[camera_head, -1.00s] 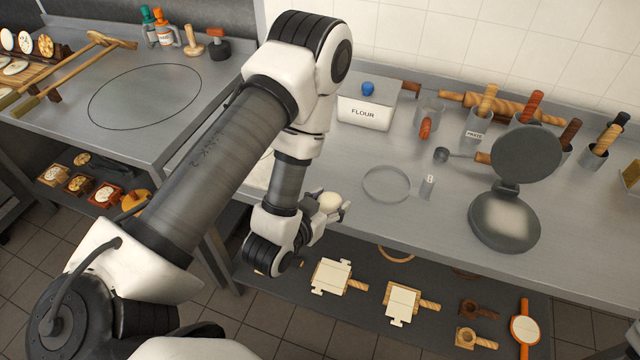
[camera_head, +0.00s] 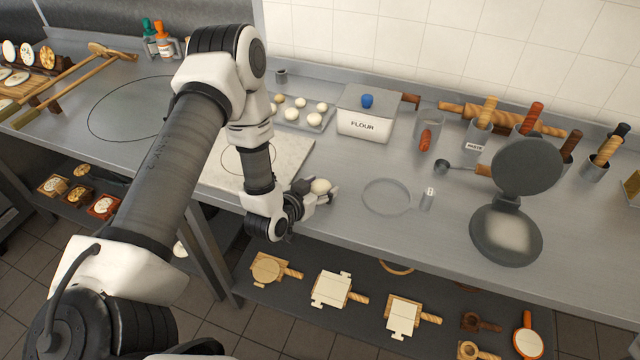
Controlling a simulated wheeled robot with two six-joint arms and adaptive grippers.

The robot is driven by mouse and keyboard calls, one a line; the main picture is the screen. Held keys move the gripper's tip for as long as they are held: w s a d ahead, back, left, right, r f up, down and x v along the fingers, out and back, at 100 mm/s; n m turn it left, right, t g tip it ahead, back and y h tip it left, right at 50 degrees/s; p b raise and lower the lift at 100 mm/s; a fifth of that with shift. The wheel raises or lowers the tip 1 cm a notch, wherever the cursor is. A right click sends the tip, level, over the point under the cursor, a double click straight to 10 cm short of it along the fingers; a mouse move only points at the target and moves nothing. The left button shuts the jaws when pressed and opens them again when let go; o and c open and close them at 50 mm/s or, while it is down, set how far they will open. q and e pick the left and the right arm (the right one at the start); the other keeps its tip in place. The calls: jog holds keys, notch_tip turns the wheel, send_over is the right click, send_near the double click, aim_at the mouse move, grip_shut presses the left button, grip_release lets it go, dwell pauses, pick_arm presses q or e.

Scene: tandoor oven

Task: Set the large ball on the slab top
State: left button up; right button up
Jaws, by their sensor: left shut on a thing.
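My left gripper (camera_head: 316,193) is shut on a pale dough ball (camera_head: 320,186), the large ball by its look, and holds it near the counter's front edge. The slab (camera_head: 288,158) is a pale marble plate with a thin circle drawn on its top. It lies just left of and behind the gripper, and my left arm covers part of it. The ball is apart from the slab, to the right of its front right part. My right gripper is not in view.
A tray (camera_head: 318,127) with several small dough balls stands behind the slab. The flour box (camera_head: 365,113) is to its right. A metal ring (camera_head: 387,197) and a small shaker (camera_head: 428,199) lie right of the gripper. An open round press (camera_head: 507,236) stands further right.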

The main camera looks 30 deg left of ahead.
pick_arm(q)
jog(key=shift+s, duration=0.1)
jog(key=o, duration=1.2)
jog(key=shift+f, duration=0.1)
jog(key=shift+f, duration=0.1)
